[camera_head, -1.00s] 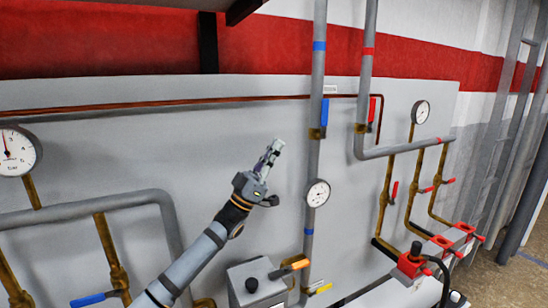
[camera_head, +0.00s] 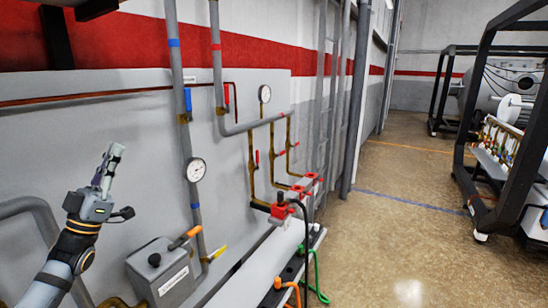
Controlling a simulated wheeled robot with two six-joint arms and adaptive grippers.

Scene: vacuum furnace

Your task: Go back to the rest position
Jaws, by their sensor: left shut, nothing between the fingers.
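My left gripper (camera_head: 108,168) is in the left part of the head view, on its arm coming up from the lower left corner. Its fingers are together, point upward and hold nothing. It is in front of the grey panel (camera_head: 80,125), apart from the pipes and valves. My right gripper is not in view.
A grey vertical pipe (camera_head: 178,90) with a gauge (camera_head: 196,169) stands right of my gripper. Red valves (camera_head: 283,209) sit further right. Open floor (camera_head: 400,215) reaches to a black frame (camera_head: 510,130) at the right.

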